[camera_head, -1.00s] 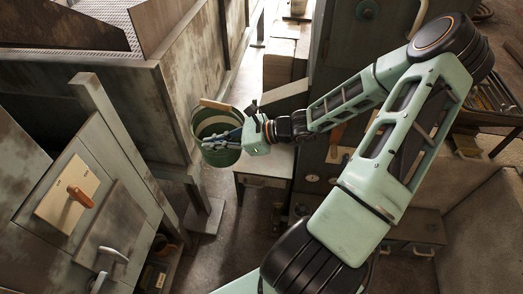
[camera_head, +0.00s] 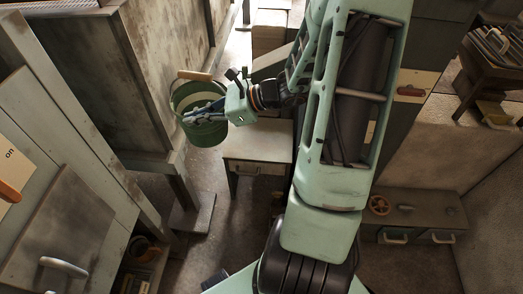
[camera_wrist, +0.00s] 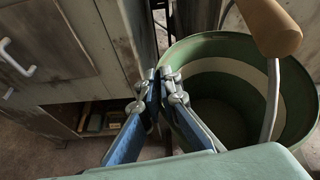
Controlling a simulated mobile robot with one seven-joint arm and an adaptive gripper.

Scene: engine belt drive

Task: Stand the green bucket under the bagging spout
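The green bucket (camera_head: 207,132) hangs upright or nearly so from my gripper, apparently clear of the floor. It has a pale band and a wooden handle grip (camera_head: 196,75). My gripper (camera_head: 187,117) is at its near rim. In the wrist view, my blue fingers (camera_wrist: 160,80) are nearly together at the bucket's (camera_wrist: 230,80) left rim, one outside and one inside. The bucket looks empty inside. I cannot make out the bagging spout in these frames.
A worn metal casing (camera_head: 85,75) stands just left of the bucket, on a leg with a foot plate (camera_head: 190,215). A cabinet (camera_head: 75,215) is at lower left. A small drawer table (camera_head: 258,145) stands right of the bucket. Floor shows between them.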

